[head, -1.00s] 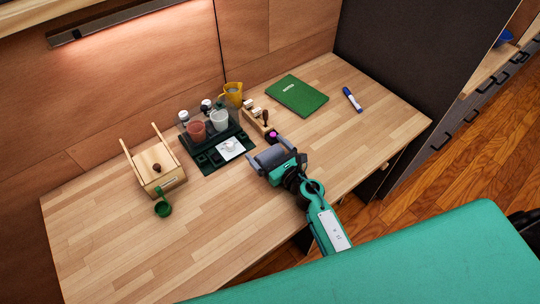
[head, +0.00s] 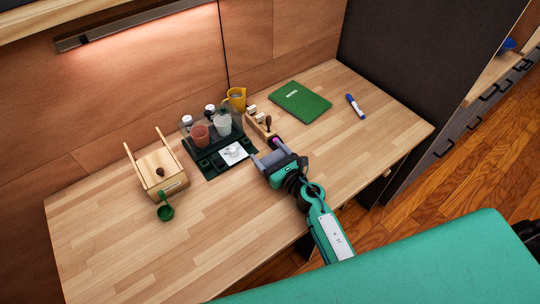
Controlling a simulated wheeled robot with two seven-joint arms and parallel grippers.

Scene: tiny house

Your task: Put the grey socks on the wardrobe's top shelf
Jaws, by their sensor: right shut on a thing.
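I see no grey socks in the head view, and no wardrobe shelf that I can make out. My right gripper (head: 269,156) reaches in over the front of the wooden desk (head: 110,245). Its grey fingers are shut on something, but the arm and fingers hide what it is. A small purple-pink object (head: 276,141) shows just beyond the fingertips; I cannot tell whether they touch it. My left gripper is out of view.
A dark panel (head: 400,75) rises at the right.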

